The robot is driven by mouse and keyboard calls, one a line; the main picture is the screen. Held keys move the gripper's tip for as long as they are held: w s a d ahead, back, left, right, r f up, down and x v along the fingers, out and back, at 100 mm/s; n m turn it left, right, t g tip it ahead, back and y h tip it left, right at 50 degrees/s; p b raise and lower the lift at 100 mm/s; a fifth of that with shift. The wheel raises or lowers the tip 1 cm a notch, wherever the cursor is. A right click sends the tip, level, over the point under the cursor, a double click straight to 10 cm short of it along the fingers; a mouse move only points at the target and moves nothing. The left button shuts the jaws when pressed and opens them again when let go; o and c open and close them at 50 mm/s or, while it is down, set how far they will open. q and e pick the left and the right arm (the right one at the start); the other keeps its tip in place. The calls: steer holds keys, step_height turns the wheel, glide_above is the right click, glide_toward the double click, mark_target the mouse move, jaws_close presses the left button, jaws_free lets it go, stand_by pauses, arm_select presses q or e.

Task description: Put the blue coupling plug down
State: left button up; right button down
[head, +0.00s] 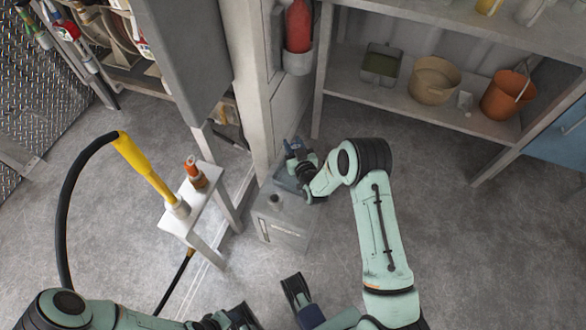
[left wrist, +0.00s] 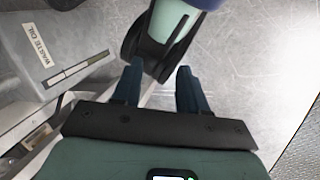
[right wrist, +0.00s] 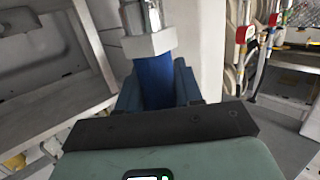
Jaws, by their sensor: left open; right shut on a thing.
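The blue coupling plug (right wrist: 153,85) sits between the fingers of my right gripper (right wrist: 155,68), which is shut on it. A silver hex part (right wrist: 150,43) is at its far end. In the head view the right gripper (head: 297,158) holds the plug above the back of the grey waste oil box (head: 285,230). Part of the plug is hidden by the fingers. My left gripper (left wrist: 160,70) is open and empty, with its blue fingers apart. A dark bracket and a green arm part show just beyond them.
A pale post (head: 255,90) rises behind the box. Shelves (head: 395,100) with buckets stand at right. Floor at right is clear.

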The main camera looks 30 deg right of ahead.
step_height(320, 180, down, 12)
steer(key=b, duration=0.2)
steer(key=shift+f+b, duration=0.25)
steer(key=shift+b, duration=0.15)
arm_select(q)
steer(key=w+a+f+t+y, duration=0.1)
steer(key=w+a+f, duration=0.1)
steer(key=w+f, duration=0.2)
steer(key=shift+w+a+t, duration=0.2)
steer(key=shift+w+t, duration=0.1)
steer(key=shift+w, duration=0.2)
arm_select(e)
steer(key=shift+f, duration=0.15)
arm_select(q)
steer(key=shift+n, duration=0.3)
arm_select(e)
steer(key=shift+f, duration=0.1)
steer(key=c, duration=0.7)
jaws_free()
steer(key=shift+c, duration=0.2)
arm_select(q)
steer(key=shift+w+a, duration=0.1)
steer(key=shift+w, duration=0.05)
